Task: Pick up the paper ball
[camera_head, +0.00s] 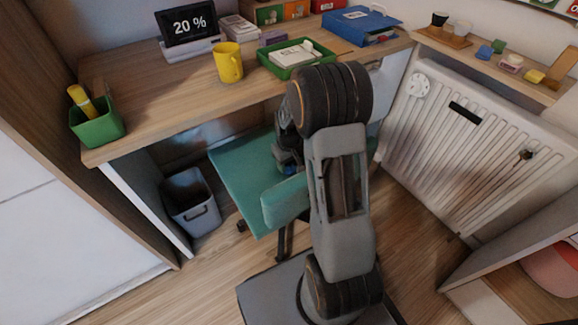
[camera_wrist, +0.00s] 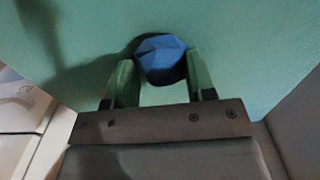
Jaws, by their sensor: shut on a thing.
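The paper ball (camera_wrist: 161,58) is blue and faceted. In the wrist view it sits between the two fingertips of my gripper (camera_wrist: 160,75), which is shut on it. Behind it is the green surface of the chair (camera_wrist: 245,35), with a dark shadow to the left of the ball. I cannot tell whether the ball still touches the chair.
The wooden desk (camera_head: 160,100) stands behind, with a yellow mug (camera_head: 228,62), a green tray (camera_head: 284,72) and a blue box (camera_head: 350,27) on it. A grey bin (camera_head: 190,201) stands under the desk. A white radiator (camera_head: 470,150) is at right.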

